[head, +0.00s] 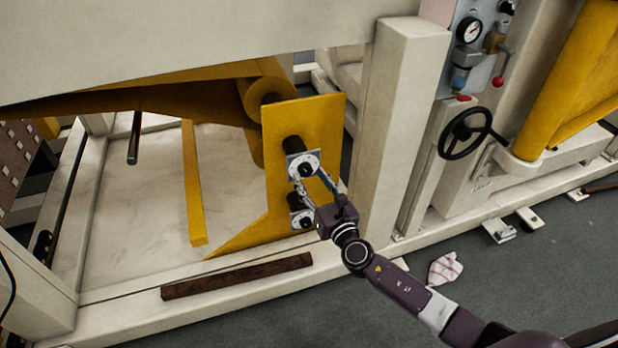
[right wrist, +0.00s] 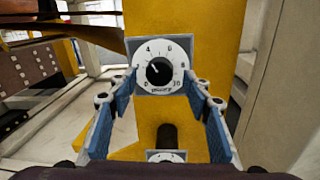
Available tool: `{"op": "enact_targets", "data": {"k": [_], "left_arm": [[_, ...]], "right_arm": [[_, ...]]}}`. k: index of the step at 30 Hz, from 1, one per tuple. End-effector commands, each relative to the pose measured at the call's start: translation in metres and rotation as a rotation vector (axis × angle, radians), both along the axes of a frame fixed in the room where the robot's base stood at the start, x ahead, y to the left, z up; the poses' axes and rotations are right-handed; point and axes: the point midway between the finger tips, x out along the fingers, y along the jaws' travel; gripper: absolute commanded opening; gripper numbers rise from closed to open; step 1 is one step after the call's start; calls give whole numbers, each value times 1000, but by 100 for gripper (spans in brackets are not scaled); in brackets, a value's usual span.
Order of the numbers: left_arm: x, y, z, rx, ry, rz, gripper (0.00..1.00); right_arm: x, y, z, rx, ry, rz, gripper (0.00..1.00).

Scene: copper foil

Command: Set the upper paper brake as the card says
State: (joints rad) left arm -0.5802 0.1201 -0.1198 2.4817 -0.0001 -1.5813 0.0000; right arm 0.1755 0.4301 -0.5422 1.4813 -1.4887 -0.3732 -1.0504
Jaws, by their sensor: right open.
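The upper paper brake (head: 305,166) is a white dial with a black knob on a grey plate, fixed to a yellow upright. In the right wrist view the upper dial (right wrist: 145,86) faces me, with numbers up to 10. A pale mark on its knob points up and left, seemingly between 2 and 4. A similar lower dial (head: 301,219) sits below; its top edge also shows in the right wrist view (right wrist: 166,157). My right gripper (head: 310,177) is open and empty, its fingers to either side of the upper dial; contact cannot be told. No card is readable. My left gripper is not in view.
The yellow panel (head: 283,195) carries both dials, below a yellow roll (head: 266,84). A cream post (head: 399,110) stands close on the right, with a black handwheel (head: 469,133) beyond. A brown bar (head: 236,276) lies on the front frame, a striped cloth (head: 444,268) on the floor.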

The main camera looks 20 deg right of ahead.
Motion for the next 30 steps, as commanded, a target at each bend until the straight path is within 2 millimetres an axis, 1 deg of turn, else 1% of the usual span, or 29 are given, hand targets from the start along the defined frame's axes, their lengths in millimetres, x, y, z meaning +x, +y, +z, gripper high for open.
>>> {"op": "enact_targets", "data": {"k": [1, 3, 6, 14, 25, 30], "left_arm": [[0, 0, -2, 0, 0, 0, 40], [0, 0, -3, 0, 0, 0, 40], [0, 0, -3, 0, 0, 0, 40], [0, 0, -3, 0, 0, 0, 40], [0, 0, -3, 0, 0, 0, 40], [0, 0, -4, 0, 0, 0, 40]], "right_arm": [[6, 1, -1, 1, 0, 1, 45], [12, 2, -1, 1, 1, 0, 45], [16, 2, -1, 1, 1, 1, 45], [17, 2, -1, 2, 2, 0, 44], [16, 2, -1, 2, 2, 0, 3], [16, 2, -1, 8, 2, 0, 3]]}}
